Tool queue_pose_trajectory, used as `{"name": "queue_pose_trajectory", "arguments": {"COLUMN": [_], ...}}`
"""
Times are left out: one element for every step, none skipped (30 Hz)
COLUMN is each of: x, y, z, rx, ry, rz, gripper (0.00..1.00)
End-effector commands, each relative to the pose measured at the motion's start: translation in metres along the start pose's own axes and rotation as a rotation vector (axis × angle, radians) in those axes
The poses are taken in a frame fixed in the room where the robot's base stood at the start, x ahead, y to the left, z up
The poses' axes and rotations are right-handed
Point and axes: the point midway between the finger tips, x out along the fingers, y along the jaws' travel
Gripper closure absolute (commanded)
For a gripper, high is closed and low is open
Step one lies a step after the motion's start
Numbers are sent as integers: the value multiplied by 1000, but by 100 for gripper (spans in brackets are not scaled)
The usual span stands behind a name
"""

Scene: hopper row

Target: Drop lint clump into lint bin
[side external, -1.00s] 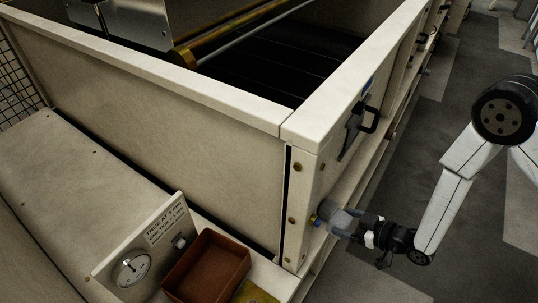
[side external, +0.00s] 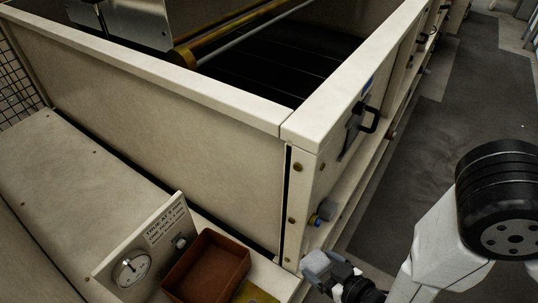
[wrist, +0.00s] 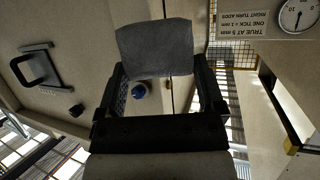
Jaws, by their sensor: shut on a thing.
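The lint clump (wrist: 154,48) is a grey, soft-edged block held between the fingertips of my gripper (wrist: 157,66) in the wrist view. In the side view my gripper (side external: 322,272) is low at the bottom, just right of the machine's near corner, and the grey clump (side external: 316,262) shows at its tips. A rust-brown open box (side external: 212,264), which looks like the lint bin, stands on the ledge to the left of my gripper. Its visible inside looks empty. My gripper is outside the box, with the ledge's end between them.
A gauge plate (side external: 140,252) stands left of the box and a yellow plate (side external: 258,294) lies in front. A blue-ended grey fitting (side external: 324,211) sticks out of the end panel, above my gripper. A black handle (side external: 366,118) is higher up. The grey floor on the right is clear.

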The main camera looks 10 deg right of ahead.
Motion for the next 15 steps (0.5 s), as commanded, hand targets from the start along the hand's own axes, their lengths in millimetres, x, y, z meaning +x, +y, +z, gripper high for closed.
{"name": "queue_pose_trajectory", "arguments": {"x": [0, -1, -1, -1, 0, 1, 2, 4, 7, 9, 12, 15, 18, 21, 26], "y": [-6, -8, -12, -15, -17, -22, -26, -29, -33, -36, -38, -42, -44, -46, -49], "z": [0, 0, 0, 0, -1, -1, -1, -2, -3, -3, -4, -5, -6, -7, -8], "rx": [2, 4, 5, 7, 9, 9, 10, 9, 7, 5, 3, 0, -4, -8, -12], "ry": [2, 2, 2, 2, 2, 2, 2, 2, 2, 2, 2, 2, 1, 2, 2], "rz": [2, 6, 10, 13, 16, 17, 18, 16, 12, 8, 3, -5, -12, -21, -31], "gripper": [69, 69, 69, 69, 69, 69, 69, 69, 69, 69, 69, 69, 69, 69, 69]}}
